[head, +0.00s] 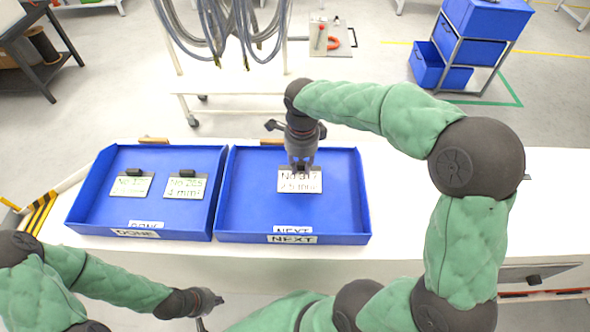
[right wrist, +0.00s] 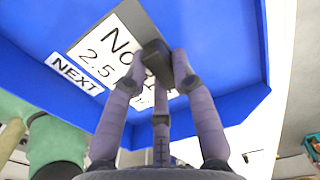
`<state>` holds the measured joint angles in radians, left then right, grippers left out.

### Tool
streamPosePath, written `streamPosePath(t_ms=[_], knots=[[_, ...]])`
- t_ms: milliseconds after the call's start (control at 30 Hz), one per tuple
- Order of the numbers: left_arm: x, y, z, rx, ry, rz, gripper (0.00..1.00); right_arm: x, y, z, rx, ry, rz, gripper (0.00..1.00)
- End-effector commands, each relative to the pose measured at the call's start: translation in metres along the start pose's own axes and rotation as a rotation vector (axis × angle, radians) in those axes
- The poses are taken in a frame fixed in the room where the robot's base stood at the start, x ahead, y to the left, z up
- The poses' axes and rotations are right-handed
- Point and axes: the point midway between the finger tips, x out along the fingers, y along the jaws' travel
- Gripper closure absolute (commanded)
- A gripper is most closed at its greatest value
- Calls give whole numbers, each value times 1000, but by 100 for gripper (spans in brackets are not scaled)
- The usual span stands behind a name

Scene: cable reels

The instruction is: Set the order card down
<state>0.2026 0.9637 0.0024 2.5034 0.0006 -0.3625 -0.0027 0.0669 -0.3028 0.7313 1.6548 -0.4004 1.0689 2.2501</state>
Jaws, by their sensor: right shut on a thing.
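The order card (head: 300,181), white with "No 317" and "2.5 mm²" lettering, is in the blue NEXT tray (head: 345,236), towards its upper middle. My right gripper (head: 301,165) is above it, shut on the dark grip block (right wrist: 153,58) at the card's edge. In the right wrist view the fingers partly hide the card's print (right wrist: 115,45). I cannot tell whether the card touches the tray floor. My left gripper (head: 207,313) is low at the front, outside the trays; its jaw state is unclear.
The blue DONE tray (head: 90,226) stands left of the NEXT tray and holds two cards, a left one (head: 131,184) and a right one (head: 185,186). The white table (head: 420,240) is clear to the right. A rack with hanging cables (head: 230,35) stands behind.

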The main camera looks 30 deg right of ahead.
Motion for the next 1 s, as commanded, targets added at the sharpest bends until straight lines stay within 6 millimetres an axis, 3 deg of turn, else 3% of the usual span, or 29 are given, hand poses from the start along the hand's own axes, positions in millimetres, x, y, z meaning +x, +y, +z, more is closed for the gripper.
streamPosePath(t_ms=[333,567,967,1000], knots=[[-3,1,0,0,0,0,100,21,-8,16,-1,1,1,100],[-4,2,0,0,0,0,100,51,-8,16,0,0,1,100],[0,0,0,0,0,0,100,56,-9,16,0,-1,-1,100],[-1,0,0,0,0,0,100,55,-8,16,0,-1,-1,62]])
